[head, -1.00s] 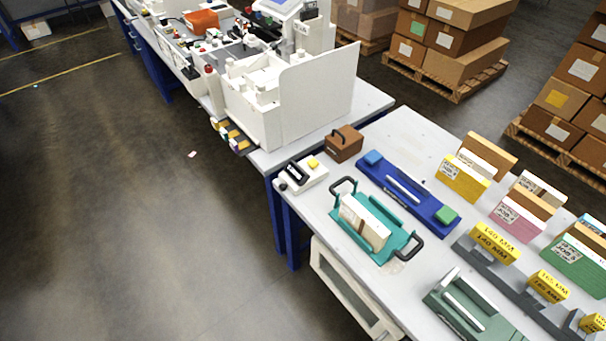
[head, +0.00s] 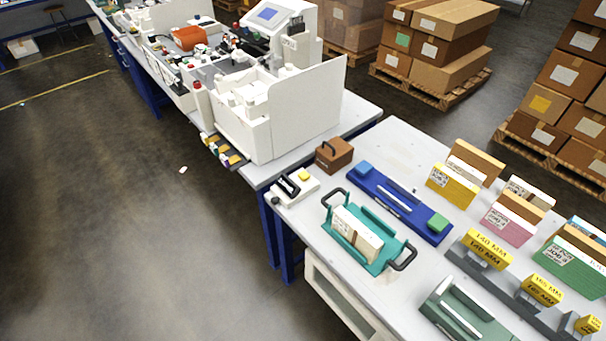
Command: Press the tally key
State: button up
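A small white box (head: 289,197) with a dark display (head: 288,186) and a yellow key (head: 304,175) sits at the left end of the near table, close to its corner. It looks like the tally counter, and the yellow key on its top looks like the tally key. A dark round knob (head: 275,201) shows at its front left. The key is uncovered and nothing touches it. My gripper is not in this view.
A brown block with a handle (head: 334,154) stands behind the counter. A blue tray (head: 404,212) and a teal handled tray (head: 371,265) lie to its right. A white machine enclosure (head: 305,112) stands beyond.

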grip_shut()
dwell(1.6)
